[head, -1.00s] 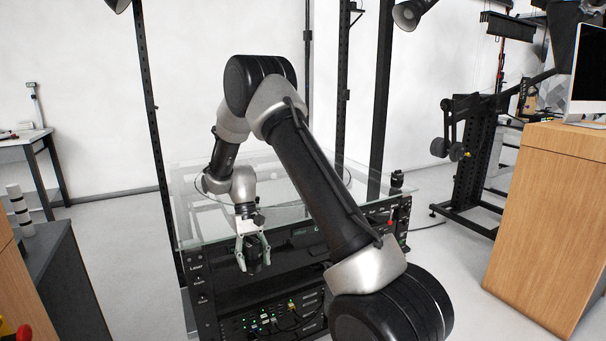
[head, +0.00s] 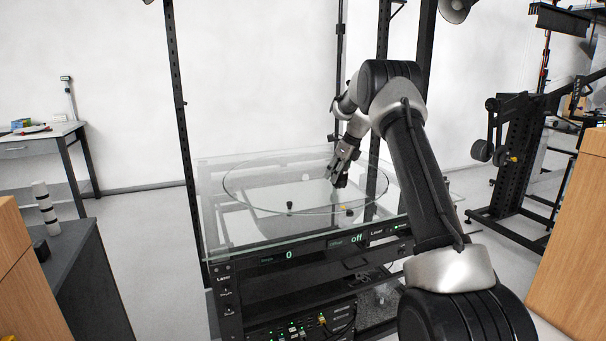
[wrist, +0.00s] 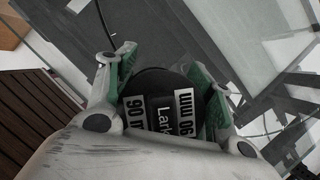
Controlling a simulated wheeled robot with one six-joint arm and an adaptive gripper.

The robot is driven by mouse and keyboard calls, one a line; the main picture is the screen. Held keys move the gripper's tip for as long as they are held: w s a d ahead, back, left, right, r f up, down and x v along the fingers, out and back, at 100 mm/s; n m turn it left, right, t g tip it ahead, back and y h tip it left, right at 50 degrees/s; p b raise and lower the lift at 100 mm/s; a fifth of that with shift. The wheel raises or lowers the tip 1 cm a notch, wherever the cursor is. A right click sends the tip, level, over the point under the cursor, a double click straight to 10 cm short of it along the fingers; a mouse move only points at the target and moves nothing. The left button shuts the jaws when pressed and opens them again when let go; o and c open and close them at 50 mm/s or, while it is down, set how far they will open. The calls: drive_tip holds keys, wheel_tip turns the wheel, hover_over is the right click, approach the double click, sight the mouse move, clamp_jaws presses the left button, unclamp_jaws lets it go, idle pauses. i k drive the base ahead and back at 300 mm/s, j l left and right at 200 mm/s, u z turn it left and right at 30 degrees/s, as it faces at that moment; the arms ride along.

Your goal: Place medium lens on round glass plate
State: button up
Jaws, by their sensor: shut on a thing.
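My gripper (head: 341,172) is shut on a black cylindrical lens, and both fingers flank it in the wrist view (wrist: 163,88). The lens (wrist: 160,112) carries white labels in which "90" and "mm" can be read. In the head view the lens is a small dark shape at the fingertips. The round glass plate (head: 240,202) is a large clear disc at the middle of the head view, inside the glass-topped stand. My gripper is over the right part of the plate; the exact gap beneath the lens cannot be told.
A small black piece (head: 290,206) stands at the plate's front middle. A small yellow-and-black piece (head: 343,208) is at its front right. Dark posts (head: 183,120) rise around the stand. A dark cabinet (head: 85,265) stands at left, a wooden one (head: 575,230) at right. The plate's left side is clear.

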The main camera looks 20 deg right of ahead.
sight(306, 175)
drive_tip(key=i, duration=1.25)
